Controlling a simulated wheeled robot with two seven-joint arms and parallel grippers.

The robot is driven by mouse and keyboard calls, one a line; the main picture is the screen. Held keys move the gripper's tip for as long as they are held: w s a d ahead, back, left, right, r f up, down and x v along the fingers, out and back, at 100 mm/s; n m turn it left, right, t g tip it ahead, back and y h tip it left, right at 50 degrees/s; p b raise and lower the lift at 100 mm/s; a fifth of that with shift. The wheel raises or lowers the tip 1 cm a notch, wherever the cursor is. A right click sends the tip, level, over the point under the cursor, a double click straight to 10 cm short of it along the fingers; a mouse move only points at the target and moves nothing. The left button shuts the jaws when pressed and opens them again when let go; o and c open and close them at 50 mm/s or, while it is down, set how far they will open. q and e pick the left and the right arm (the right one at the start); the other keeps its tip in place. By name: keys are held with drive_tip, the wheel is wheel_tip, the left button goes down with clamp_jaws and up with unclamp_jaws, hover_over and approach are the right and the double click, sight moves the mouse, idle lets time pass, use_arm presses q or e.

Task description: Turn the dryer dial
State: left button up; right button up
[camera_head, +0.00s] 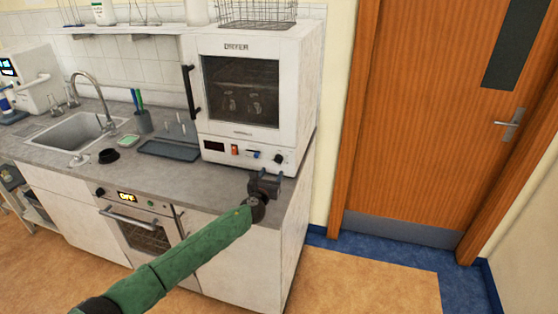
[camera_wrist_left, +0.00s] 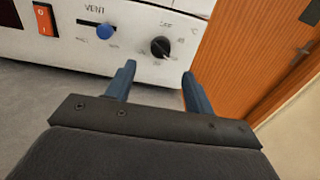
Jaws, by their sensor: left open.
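The white dryer (camera_head: 213,128) stands on the counter's right end with its door shut. Its dial (camera_head: 278,158) is a black knob at the right of the lower front panel. In the left wrist view the dial (camera_wrist_left: 160,46) shows just beyond the fingertips, with marks printed around it and "OFF" above. My left gripper (camera_head: 266,180) is in front of the panel, just below the dial. It also shows in the left wrist view (camera_wrist_left: 158,72), with its two blue fingers apart and nothing between them. The fingers do not touch the dial. My right gripper is not in view.
A blue vent slider (camera_wrist_left: 104,31) and a red-orange switch (camera_wrist_left: 43,18) sit left of the dial. A dark tray (camera_head: 169,150), a pen cup (camera_head: 143,122) and a sink (camera_head: 72,132) are further left. A wooden door (camera_head: 430,120) is at the right.

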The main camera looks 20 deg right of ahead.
sight(277, 162)
use_arm(q)
drive_tip(key=x, duration=0.6)
drive_tip(key=shift+d, duration=0.1)
drive_tip(key=shift+w+d+r, duration=0.15)
drive_tip(key=shift+w, duration=0.15)
drive_tip(key=shift+w+d, duration=0.15)
drive_tip(key=shift+w, duration=0.05)
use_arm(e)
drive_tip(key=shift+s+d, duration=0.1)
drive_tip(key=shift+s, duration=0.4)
use_arm(q)
drive_tip(key=c, duration=1)
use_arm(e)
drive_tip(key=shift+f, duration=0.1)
use_arm(q)
drive_tip(key=shift+o, duration=0.2)
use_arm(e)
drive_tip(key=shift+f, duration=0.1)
